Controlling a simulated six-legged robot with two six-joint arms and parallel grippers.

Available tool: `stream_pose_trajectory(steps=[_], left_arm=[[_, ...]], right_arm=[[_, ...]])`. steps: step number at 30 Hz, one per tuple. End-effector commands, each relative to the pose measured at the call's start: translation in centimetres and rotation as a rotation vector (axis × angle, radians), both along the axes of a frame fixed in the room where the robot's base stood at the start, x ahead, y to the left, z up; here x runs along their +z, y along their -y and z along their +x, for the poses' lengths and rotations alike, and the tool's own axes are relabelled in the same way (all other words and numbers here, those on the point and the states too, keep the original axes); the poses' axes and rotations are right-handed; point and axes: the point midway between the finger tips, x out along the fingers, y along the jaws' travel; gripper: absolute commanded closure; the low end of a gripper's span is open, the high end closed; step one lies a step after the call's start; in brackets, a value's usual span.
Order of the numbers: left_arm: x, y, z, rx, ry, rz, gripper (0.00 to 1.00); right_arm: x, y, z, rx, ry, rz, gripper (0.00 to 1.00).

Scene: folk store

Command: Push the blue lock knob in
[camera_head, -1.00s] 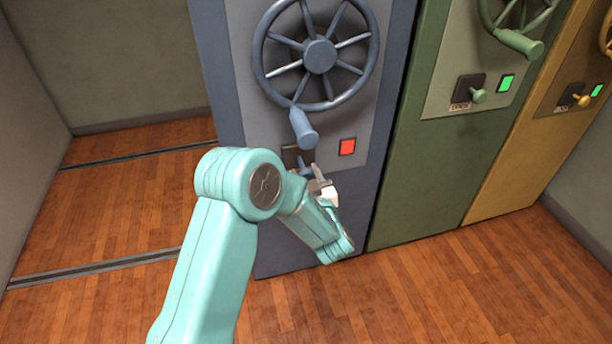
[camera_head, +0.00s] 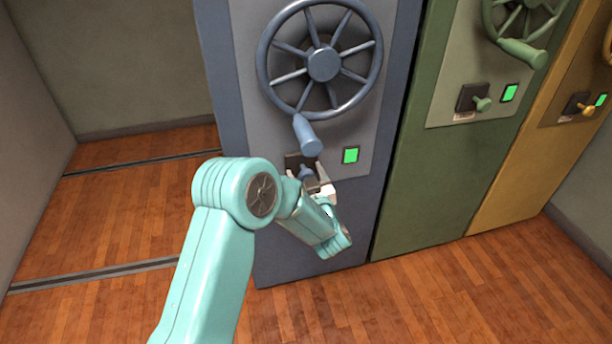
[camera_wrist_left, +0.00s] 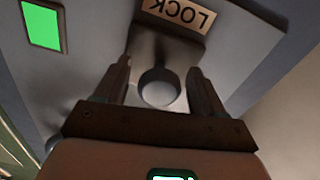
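The blue lock knob (camera_head: 306,173) sits on a dark plate on the blue cabinet's front, below the handwheel (camera_head: 323,64). My left gripper (camera_head: 317,184) is at the knob and partly covers it in the head view. In the left wrist view the round end of the knob (camera_wrist_left: 158,88) lies between the two fingers of my left gripper (camera_wrist_left: 160,85), with a gap on each side. The fingers are apart. The indicator (camera_head: 351,155) beside the knob is lit green, also in the wrist view (camera_wrist_left: 42,26). My right gripper is not in view.
The wheel's blue handle (camera_head: 307,135) hangs just above the knob. A green cabinet (camera_head: 421,190) and a yellow cabinet (camera_head: 515,184) stand to the right, each with a wheel, a knob and a green light. The wooden floor (camera_head: 130,215) at left is clear.

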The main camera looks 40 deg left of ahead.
Motion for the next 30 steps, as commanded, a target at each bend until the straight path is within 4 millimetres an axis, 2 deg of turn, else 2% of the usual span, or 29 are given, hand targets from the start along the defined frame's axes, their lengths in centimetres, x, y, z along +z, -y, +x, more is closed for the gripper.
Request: stream_pose_trajectory(steps=[5,8,21,24,30], left_arm=[[0.0,0.4,-0.2,-0.001,-0.001,-0.001,0.3],[0.1,1.5,-1.0,-0.004,-0.003,0.0,0.3],[0.2,9.9,-8.3,-0.006,-0.003,0.001,0.3],[0.1,11.2,-9.4,-0.006,-0.001,0.002,0.3],[0.1,12.4,-10.6,-0.002,0.001,0.001,0.3]], right_arm=[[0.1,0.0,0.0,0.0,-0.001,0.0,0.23],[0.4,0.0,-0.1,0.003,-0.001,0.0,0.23],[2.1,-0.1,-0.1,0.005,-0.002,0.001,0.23],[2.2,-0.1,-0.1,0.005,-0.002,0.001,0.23],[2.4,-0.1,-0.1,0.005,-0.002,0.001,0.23]])
